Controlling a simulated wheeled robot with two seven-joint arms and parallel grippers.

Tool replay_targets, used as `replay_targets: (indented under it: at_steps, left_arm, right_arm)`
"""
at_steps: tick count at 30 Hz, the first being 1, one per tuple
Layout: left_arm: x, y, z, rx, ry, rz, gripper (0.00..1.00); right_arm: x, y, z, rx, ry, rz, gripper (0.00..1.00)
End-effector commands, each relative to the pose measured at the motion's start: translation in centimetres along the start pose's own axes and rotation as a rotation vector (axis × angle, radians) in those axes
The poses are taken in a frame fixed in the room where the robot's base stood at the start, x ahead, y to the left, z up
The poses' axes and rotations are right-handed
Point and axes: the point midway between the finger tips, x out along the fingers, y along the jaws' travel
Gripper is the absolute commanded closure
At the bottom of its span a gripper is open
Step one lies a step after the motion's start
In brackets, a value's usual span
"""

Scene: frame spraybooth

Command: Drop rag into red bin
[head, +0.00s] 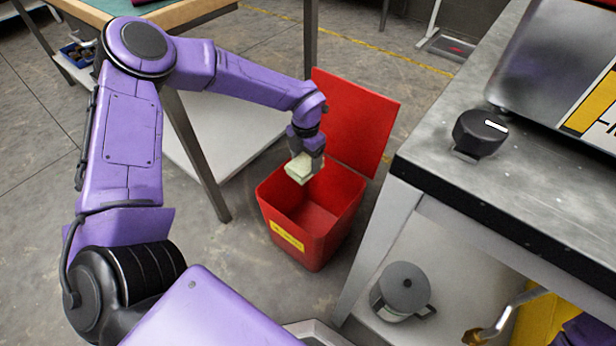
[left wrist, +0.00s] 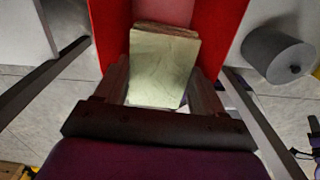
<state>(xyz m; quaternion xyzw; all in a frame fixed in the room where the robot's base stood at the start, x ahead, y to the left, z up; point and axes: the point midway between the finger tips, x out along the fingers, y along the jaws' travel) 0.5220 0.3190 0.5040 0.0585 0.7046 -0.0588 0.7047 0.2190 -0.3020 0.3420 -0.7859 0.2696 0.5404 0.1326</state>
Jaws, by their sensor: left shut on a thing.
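The red bin (head: 292,236) stands on the floor with its lid (head: 357,122) raised at the back and a yellow label on its front. My left gripper (head: 303,166) is shut on the pale, folded rag (head: 298,170) and holds it above the bin's opening, toward its back left. In the left wrist view the rag (left wrist: 162,65) sits between the two fingers of my left gripper (left wrist: 160,85), with the red bin (left wrist: 110,20) below and behind it. My right gripper does not show in the frames.
A metal workbench (head: 430,150) stands right of the bin, with a black knob-like object (head: 479,134) on top and a grey can (head: 402,291) on its lower shelf. A table with a white lower shelf (head: 215,140) stands left of the bin. Floor in front is partly clear.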

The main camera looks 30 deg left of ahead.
Motion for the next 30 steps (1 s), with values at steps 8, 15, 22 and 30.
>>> replay_targets:
  at_steps: [8,15,22,30]
  left_arm:
    - [4.5,-0.1,0.1,0.003,0.001,0.001,0.55]
    - [5.5,0.0,0.0,0.000,0.000,0.001,0.55]
    - [5.4,0.1,-0.1,-0.001,0.000,0.000,0.05]
    - [5.3,0.1,-0.1,-0.002,0.000,0.000,0.01]
  right_arm:
    - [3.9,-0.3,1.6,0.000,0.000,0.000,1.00]
    - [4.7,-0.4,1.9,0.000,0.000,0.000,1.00]
    - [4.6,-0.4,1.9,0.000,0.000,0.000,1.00]
    - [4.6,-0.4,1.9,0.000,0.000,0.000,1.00]
